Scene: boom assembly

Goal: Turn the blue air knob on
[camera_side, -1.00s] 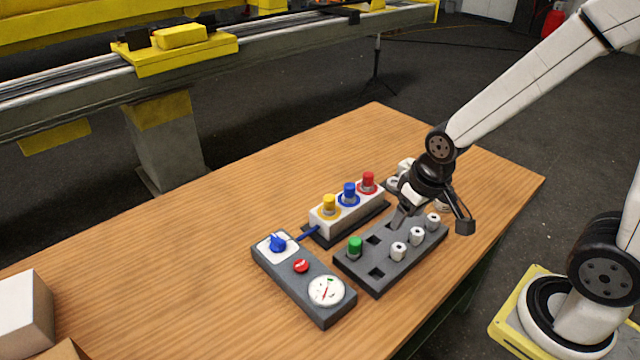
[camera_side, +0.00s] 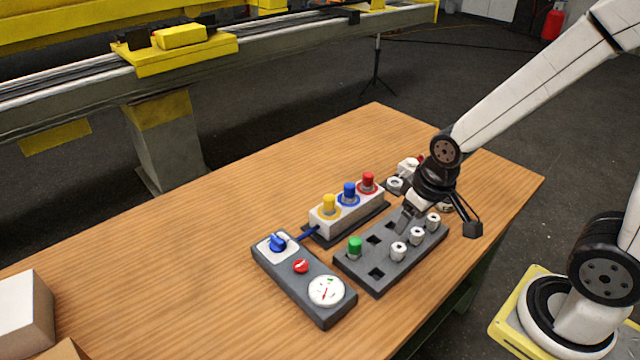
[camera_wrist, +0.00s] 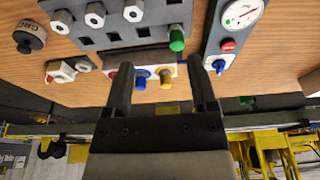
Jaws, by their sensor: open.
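The blue air knob (camera_side: 277,242) sits on a white plate at the far-left end of a grey control box (camera_side: 290,275). The box also carries a red button (camera_side: 300,266) and a white round gauge (camera_side: 326,291). My gripper (camera_side: 406,218) is over the back right part of the dark socket tray, well to the right of the knob and apart from it. In the wrist view the two fingers (camera_wrist: 160,70) are spread with nothing held between them. The knob (camera_wrist: 219,65) shows there just right of the right fingertip.
A dark tray (camera_side: 362,278) holds a green plug (camera_side: 355,247) and several white hex pieces. Behind it a white block (camera_side: 325,222) carries yellow, blue and red plugs. White fittings (camera_side: 408,168) lie near my gripper. Boxes (camera_side: 25,310) stand front left; the left tabletop is clear.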

